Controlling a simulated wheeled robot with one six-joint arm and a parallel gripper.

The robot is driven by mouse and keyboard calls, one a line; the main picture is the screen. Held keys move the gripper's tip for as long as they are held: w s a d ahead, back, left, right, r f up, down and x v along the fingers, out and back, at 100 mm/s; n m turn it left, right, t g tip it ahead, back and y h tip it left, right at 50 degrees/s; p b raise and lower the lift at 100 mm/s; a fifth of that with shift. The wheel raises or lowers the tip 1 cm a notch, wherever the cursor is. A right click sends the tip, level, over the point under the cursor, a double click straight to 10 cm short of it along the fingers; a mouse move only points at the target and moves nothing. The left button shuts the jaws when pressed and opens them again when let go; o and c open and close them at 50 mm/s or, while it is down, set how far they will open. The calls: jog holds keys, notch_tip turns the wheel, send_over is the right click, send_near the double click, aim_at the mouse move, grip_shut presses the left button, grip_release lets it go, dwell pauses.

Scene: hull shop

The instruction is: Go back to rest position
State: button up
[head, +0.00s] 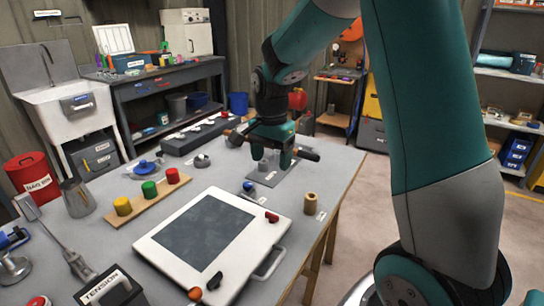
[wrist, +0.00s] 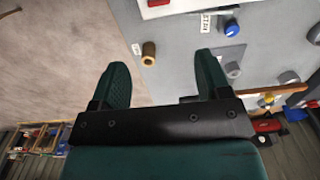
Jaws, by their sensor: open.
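My gripper (head: 272,160) is above the far right part of the grey workbench (head: 120,232). It points down and its two green fingers are apart. The wrist view also shows my gripper (wrist: 163,75) with a wide, empty gap between the fingers. A small grey piece on a dark plate is partly behind the fingers in the head view. My teal arm reaches across the right side of the head view.
The bench holds a white framed panel (head: 160,248), a tan cylinder (head: 310,203), yellow, green and red knobs on a wooden strip (head: 146,203), and a metal jug (head: 78,198). A sink (head: 65,110) stands at the back left. Open floor lies right of the bench.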

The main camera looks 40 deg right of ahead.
dwell(0.3)
jog(key=s+a+r+n+y, duration=0.1)
jog(key=s+a+r+n, duration=0.2)
jog(key=s+a+n, duration=0.3)
jog(key=s+a+r+n+y, duration=0.15)
jog(key=s+a+n, duration=0.3)
jog(key=a, duration=0.45)
jog(key=s+a+r+n+y, duration=0.1)
jog(key=s+a+r+n, duration=0.1)
jog(key=s+a+n, duration=0.5)
jog(key=s+n, duration=0.4)
jog(key=s, duration=0.1)
jog(key=shift+y, duration=0.35)
jog(key=shift+a+r, duration=0.1)
jog(key=shift+r, duration=0.05)
